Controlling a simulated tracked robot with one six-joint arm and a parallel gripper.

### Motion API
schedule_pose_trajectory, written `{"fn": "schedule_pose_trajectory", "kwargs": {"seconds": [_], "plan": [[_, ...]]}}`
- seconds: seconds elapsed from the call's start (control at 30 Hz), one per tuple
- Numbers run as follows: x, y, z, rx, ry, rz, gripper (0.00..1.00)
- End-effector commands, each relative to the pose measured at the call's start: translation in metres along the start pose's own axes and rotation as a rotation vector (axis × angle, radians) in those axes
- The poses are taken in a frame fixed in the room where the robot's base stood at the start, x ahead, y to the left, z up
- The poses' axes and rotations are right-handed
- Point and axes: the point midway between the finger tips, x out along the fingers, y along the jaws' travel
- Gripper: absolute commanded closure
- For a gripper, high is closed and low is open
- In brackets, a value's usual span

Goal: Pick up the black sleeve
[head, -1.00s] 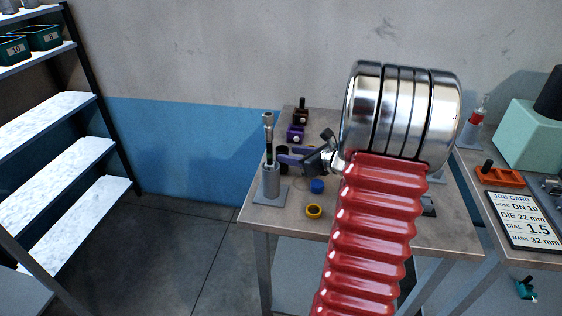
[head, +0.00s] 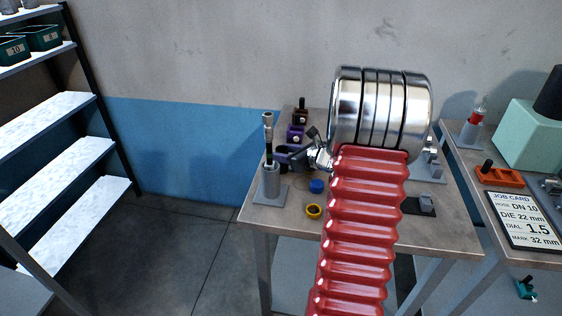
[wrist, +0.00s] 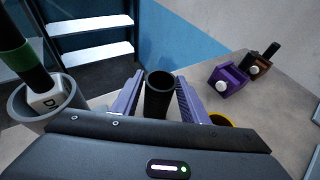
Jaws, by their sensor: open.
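The black sleeve (wrist: 159,94) is a dark, hollow upright tube. In the wrist view it stands between the two purple fingers of my gripper (wrist: 155,98), with its open top facing up. The fingers are open, one on each side of it. I cannot tell whether either finger touches it. In the head view my gripper (head: 283,153) is low over the left part of the workbench, and its fingers largely hide the sleeve.
A grey holder (head: 271,184) with a tall tool stands close left of my gripper. Purple (head: 295,134) and brown (head: 300,117) blocks sit behind. A blue piece (head: 316,186) and a yellow ring (head: 313,211) lie in front. The bench's front-left corner is clear.

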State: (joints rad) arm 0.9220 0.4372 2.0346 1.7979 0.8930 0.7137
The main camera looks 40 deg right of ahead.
Motion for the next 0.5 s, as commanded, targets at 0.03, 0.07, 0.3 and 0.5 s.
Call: {"fn": "schedule_pose_trajectory", "kwargs": {"seconds": [0.03, 0.07, 0.3, 0.5], "plan": [[-0.0001, 0.0001, 0.0, 0.0, 0.0, 0.0, 0.6], [-0.0001, 0.0001, 0.0, 0.0, 0.0, 0.0, 0.6], [-0.0001, 0.0002, 0.0001, 0.0, 0.0, 0.0, 0.68], [0.0, 0.0003, 0.0002, 0.0, 0.0, 0.0, 0.82]]}}
